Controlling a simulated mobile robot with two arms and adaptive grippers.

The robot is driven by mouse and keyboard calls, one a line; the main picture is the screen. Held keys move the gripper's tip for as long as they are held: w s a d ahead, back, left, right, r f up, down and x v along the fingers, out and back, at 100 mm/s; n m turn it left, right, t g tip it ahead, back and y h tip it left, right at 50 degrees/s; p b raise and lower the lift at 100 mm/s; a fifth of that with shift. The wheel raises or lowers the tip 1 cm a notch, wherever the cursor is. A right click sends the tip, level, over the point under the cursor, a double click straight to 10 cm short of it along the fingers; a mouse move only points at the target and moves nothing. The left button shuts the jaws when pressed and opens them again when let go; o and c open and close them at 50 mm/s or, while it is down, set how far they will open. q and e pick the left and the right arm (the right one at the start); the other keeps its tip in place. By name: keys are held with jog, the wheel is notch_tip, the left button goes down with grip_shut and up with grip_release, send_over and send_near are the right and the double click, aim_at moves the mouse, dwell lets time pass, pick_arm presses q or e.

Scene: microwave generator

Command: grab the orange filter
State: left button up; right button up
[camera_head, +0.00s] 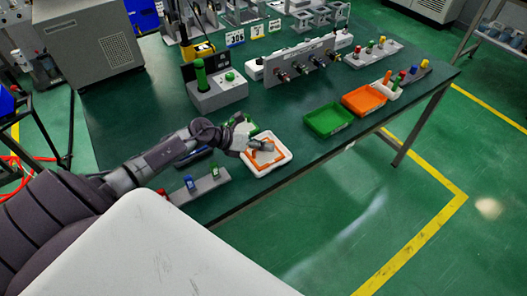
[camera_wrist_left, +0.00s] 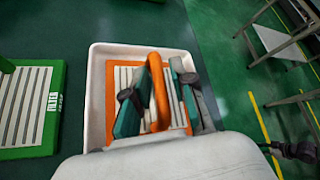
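The orange filter (camera_wrist_left: 112,84) has a pale slatted face and an upright orange handle (camera_wrist_left: 158,90). It lies in a white tray (camera_wrist_left: 97,73); the tray (camera_head: 284,151) also shows at the table's near edge in the head view. My left gripper (camera_wrist_left: 160,80) is over the filter, with one teal-padded finger on each side of the handle. The fingers look open around it, with a gap on the right side. In the head view my left gripper (camera_head: 252,146) partly covers the filter. My right gripper is not in view.
A green filter (camera_wrist_left: 30,105) lies left of the white tray. A green tray (camera_head: 328,119) and an orange tray (camera_head: 364,100) are farther right on the green table (camera_head: 140,110). A grey block with coloured pieces (camera_head: 208,186) stands near the front edge.

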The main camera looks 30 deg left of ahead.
pick_arm(q)
grip_shut()
jog(key=shift+r, duration=0.15)
